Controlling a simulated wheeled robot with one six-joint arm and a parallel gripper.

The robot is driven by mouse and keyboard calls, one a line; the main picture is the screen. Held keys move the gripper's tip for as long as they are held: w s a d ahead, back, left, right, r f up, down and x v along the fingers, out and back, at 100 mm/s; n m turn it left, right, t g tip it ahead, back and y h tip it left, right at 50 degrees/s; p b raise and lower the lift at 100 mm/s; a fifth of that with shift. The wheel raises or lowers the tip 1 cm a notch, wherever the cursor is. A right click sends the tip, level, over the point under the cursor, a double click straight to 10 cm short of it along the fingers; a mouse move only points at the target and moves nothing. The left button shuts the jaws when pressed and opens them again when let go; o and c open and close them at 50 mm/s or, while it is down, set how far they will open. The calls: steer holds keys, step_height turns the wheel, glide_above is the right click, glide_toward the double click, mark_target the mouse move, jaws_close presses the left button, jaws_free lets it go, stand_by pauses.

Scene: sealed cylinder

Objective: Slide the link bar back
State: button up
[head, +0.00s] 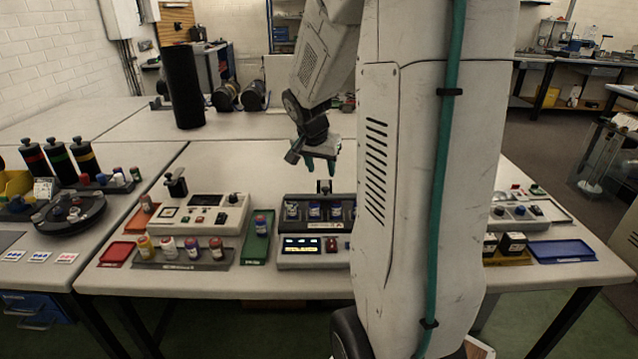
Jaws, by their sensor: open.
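My gripper (320,170) hangs above the middle of the table, its teal fingers pointing down and apart with nothing seen between them. Below it stands a dark device (290,226) with several small vials or knobs in a row. A small dark upright piece (324,187) rises at the back of this device, just below the fingers and apart from them. I cannot tell for sure which part is the link bar. In front is a light console (300,265) with a lit display. My arm hides the right side of this area.
Left of the device are a green tray (256,249), a beige console (200,215), a rack of capped bottles (185,263) and a red tray (116,252). A tall black cylinder (183,88) stands behind. A blue tray (562,252) lies right. The table behind the device is mostly clear.

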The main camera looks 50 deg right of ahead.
mark_target(325, 188)
steer(key=x, duration=0.7)
steer(key=shift+d+f, duration=0.15)
steer(key=shift+f, duration=0.15)
